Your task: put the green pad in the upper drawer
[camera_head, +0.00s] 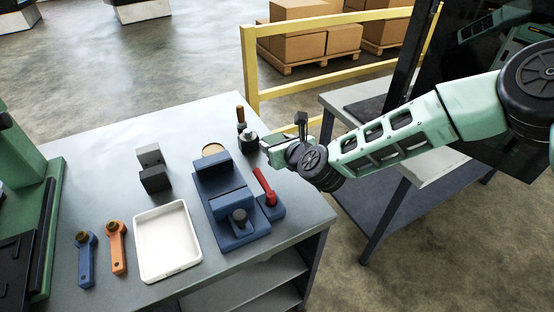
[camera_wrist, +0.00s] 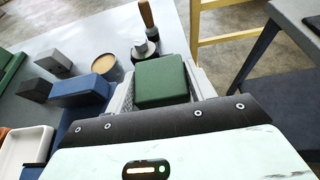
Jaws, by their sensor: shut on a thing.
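The green pad (camera_wrist: 162,80) is a flat, rounded square block in the wrist view. It sits between the two grey fingers of my gripper (camera_wrist: 163,88), which is shut on it. In the head view my gripper (camera_head: 272,150) is above the right back edge of the grey table, and I cannot make out the pad there. I cannot identify an upper drawer in either view.
The table (camera_head: 110,180) carries a blue fixture (camera_head: 228,208), a red-handled piece (camera_head: 264,186), a white tray (camera_head: 167,242), blue (camera_head: 86,260) and orange (camera_head: 117,250) handles, grey blocks (camera_head: 152,170) and a wooden-handled tool (camera_head: 240,117). A second bench (camera_head: 362,97) stands right; a yellow rail (camera_head: 250,70) stands behind.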

